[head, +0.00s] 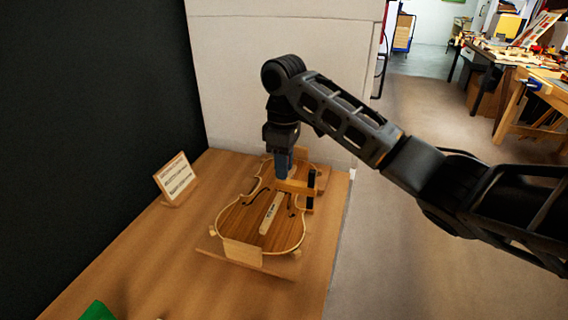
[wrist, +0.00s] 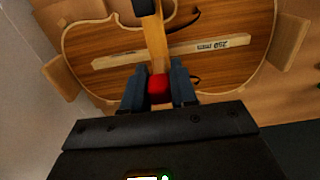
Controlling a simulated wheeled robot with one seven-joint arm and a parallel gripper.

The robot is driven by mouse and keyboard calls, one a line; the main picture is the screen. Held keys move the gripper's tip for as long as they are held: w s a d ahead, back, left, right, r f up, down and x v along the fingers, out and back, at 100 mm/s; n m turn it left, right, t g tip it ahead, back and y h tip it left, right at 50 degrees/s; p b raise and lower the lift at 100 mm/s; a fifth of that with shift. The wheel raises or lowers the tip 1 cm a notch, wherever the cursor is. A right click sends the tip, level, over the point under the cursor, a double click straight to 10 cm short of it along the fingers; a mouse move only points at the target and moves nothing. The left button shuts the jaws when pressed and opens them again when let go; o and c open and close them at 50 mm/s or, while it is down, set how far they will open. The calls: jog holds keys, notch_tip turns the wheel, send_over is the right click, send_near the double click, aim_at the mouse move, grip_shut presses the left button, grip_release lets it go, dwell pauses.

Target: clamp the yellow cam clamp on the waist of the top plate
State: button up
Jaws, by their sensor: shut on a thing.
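My gripper (head: 283,176) is over the plate's waist. In the wrist view my gripper (wrist: 158,88) is shut on the clamp, around a red part between the fingers. The clamp's yellow-brown wooden bar (head: 295,187) reaches across the waist toward a black upright piece (head: 311,182) at the plate's right edge. The bar also shows in the wrist view (wrist: 156,45). The clamp's underside is hidden, so contact with the plate cannot be told.
A pale labelled strip (head: 271,212) lies along the plate's middle. A wooden block (head: 242,252) stands at the plate's near end. A small sign (head: 176,180) stands to the left, beside a dark wall. A green thing (head: 97,312) is at the near left. The bench's near left is mostly clear.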

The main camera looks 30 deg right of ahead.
jog(key=shift+s, duration=0.1)
grip_shut()
jog(key=t+y, duration=0.1)
jog(key=s+t+y, duration=0.1)
jog(key=shift+d+f+t+p, duration=0.2)
jog(key=shift+d+t+p, duration=0.1)
jog(key=shift+d+t, duration=0.1)
jog(key=shift+s+d+f+t+y+b, duration=0.15)
jog(key=shift+s+d+t+y+b, duration=0.2)
jog(key=shift+t+y, duration=0.4)
jog(key=shift+s+d+f+t+y+b, duration=0.15)
jog(key=shift+t+y+b, duration=0.35)
jog(key=shift+t, duration=0.35)
jog(key=o, duration=0.9)
grip_release()
jog(key=shift+r, duration=0.1)
jog(key=v, duration=0.7)
jog(key=shift+s+d+r, duration=0.1)
jog(key=shift+s+d, duration=0.05)
jog(key=shift+s, duration=0.1)
